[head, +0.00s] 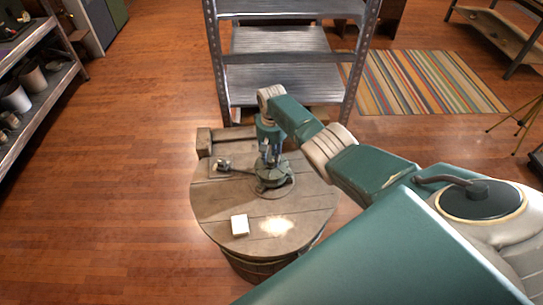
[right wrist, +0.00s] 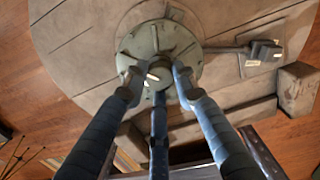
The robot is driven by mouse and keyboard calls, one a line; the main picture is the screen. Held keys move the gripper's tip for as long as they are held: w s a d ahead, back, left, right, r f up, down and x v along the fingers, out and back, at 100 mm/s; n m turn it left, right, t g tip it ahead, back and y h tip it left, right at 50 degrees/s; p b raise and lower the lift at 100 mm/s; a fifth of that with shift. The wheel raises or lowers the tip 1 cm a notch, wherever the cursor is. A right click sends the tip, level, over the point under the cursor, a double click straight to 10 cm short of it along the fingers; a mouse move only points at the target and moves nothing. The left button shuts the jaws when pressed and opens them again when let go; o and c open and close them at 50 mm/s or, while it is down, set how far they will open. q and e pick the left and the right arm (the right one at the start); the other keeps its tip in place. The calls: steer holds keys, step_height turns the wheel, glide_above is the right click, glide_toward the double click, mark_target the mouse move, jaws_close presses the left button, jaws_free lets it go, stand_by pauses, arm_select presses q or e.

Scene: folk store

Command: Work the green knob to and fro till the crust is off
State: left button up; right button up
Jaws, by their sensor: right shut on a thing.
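The green knob (right wrist: 149,47) is a round, grey-green piece with ridges on its top, in the middle of the right wrist view. In the head view a round green base (head: 273,180) stands on the barrel table, with my right gripper (head: 268,150) straight above it, pointing down. In the right wrist view the slim fingers of my right gripper (right wrist: 157,77) are closed in around the knob's middle. The fingertips hide part of what they hold. I cannot make out any crust. My left gripper is in neither view.
The round wooden barrel top (head: 215,205) carries a small white block (head: 240,225), a small metal fitting (head: 223,165) on a plate and a wooden box (head: 204,142). A metal shelf rack (head: 280,75) stands close behind. Open floor lies to the left.

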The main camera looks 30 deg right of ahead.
mark_target(272, 160)
steer(key=shift+m, duration=0.6)
steer(key=o, duration=1.2)
steer(key=shift+c, duration=0.2)
steer(key=shift+r, duration=0.15)
step_height(272, 160, up, 12)
